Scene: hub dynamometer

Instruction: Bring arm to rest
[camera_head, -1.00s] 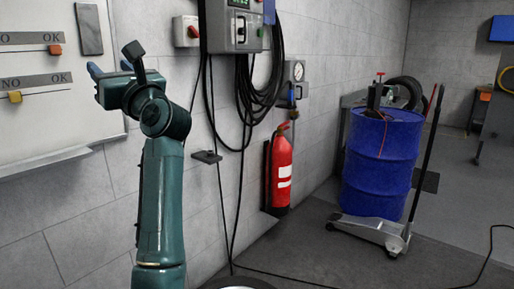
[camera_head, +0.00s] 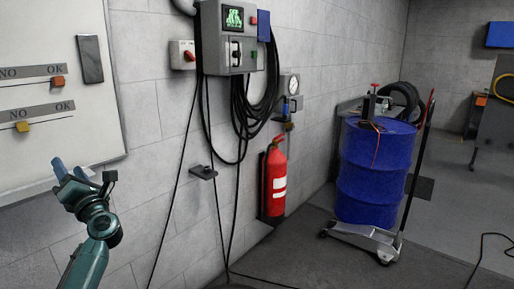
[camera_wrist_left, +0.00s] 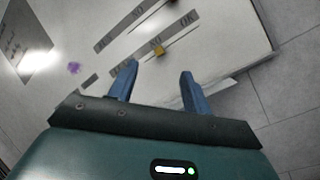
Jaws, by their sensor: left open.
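My left gripper (camera_head: 70,170) is at the lower left in the head view, in front of the bottom edge of the whiteboard (camera_head: 50,100). In the left wrist view its two blue fingers (camera_wrist_left: 158,82) stand apart with nothing between them, facing the board. My left arm (camera_head: 88,262) reaches up from the bottom left. My right gripper is not in view.
The board has NO/OK strips with a red slider (camera_head: 58,82) and a yellow slider (camera_head: 23,127). To the right are a wall control box (camera_head: 212,50), hanging black cables (camera_head: 240,125), a red fire extinguisher (camera_head: 275,180) and a blue drum (camera_head: 372,175) on a trolley.

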